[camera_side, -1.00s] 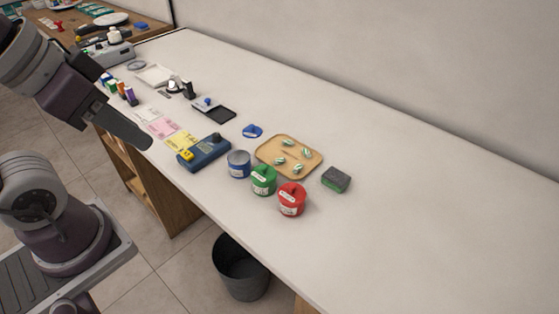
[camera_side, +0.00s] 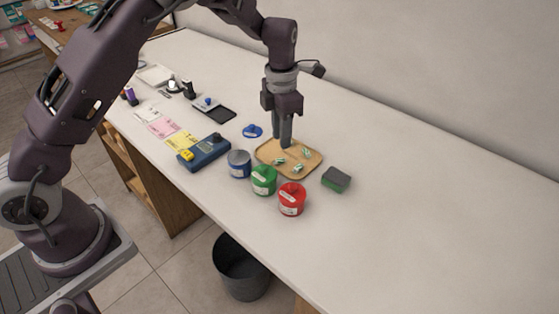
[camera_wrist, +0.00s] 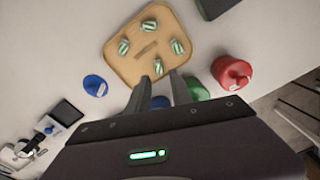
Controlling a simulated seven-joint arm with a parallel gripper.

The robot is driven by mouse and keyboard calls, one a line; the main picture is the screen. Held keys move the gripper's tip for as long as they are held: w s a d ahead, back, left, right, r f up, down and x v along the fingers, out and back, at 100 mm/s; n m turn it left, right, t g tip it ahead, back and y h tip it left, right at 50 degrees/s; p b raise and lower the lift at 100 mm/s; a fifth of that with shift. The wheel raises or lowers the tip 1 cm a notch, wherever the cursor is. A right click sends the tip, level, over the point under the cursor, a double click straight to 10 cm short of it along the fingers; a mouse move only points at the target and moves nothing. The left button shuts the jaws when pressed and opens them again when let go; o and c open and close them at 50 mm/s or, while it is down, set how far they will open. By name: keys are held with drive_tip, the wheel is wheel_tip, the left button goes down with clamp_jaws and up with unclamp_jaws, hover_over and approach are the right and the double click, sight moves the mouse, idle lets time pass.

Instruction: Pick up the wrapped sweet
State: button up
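Several green-and-white striped wrapped sweets lie on a tan wooden tray (camera_side: 266,156); the tray also shows in the wrist view (camera_wrist: 168,22). In the wrist view, one sweet (camera_wrist: 159,67) lies at the near edge, between and just beyond my fingertips. Others lie farther out: a far sweet (camera_wrist: 149,25), a left sweet (camera_wrist: 124,46) and a right sweet (camera_wrist: 177,46). My gripper (camera_side: 285,145) points down over the tray's back part, hiding the sweet there in the side view. In the wrist view my gripper (camera_wrist: 159,79) is open, nothing held. Its height above the tray is unclear.
Blue (camera_side: 239,164), green (camera_side: 264,180) and red (camera_side: 291,199) tins stand along the tray's front. A blue lid (camera_side: 252,131) lies to its left, a dark green-edged sponge (camera_side: 336,179) to its right. The counter's right part is clear.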

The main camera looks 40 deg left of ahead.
sight(279, 159)
drive_tip(key=f, duration=0.7)
drive_tip(key=shift+s+a, duration=0.1)
drive_tip(key=shift+a, duration=0.15)
clamp_jaws()
